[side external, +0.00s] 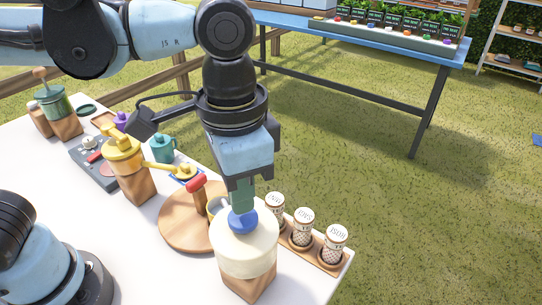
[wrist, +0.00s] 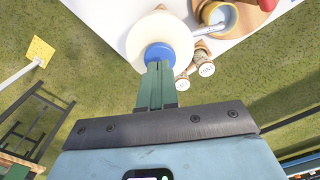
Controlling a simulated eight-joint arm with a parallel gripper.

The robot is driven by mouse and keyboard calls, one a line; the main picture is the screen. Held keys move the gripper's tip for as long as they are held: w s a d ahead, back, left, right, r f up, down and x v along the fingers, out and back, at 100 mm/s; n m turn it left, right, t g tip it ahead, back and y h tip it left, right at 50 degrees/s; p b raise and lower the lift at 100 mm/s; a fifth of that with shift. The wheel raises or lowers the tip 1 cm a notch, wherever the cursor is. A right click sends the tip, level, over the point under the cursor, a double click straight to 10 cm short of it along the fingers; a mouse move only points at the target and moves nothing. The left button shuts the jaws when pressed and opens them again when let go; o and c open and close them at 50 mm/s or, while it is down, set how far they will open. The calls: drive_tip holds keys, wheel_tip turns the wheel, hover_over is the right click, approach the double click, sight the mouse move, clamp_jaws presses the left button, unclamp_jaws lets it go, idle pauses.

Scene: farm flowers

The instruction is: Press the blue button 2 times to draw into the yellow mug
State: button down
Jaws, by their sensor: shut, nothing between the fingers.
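The blue button (side external: 243,221) is a rounded knob on top of a cream dispenser (side external: 245,250) with a wooden base, near the table's front right edge. My gripper (side external: 241,209) is shut and empty, pointing down with its green fingertips at the top of the button. In the wrist view the fingertips (wrist: 158,66) meet or overlap the edge of the blue button (wrist: 159,50). I cannot tell whether the button is pressed down.
A round wooden board (side external: 176,230) with a red-ended lever (side external: 196,183) stands left of the dispenser. A rack with three labelled jars (side external: 303,228) is close on the right.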

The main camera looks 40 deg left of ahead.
wheel_tip(320, 180, up, 6)
drive_tip(key=shift+f, duration=0.1)
idle(0.5)
drive_tip(key=w+a+f+n+t, duration=0.2)
drive_tip(key=a+f, duration=0.3)
drive_tip(key=a, duration=0.6)
drive_tip(key=w+a+f+n+t, duration=0.3)
drive_tip(key=a+f+n+t, duration=0.1)
drive_tip(key=a, duration=0.7)
wheel_tip(320, 180, down, 3)
drive_tip(key=shift+w+r+t, duration=0.2)
drive_tip(key=shift+w+t, duration=0.05)
drive_tip(key=shift+t, duration=0.35)
drive_tip(key=shift+d, duration=0.1)
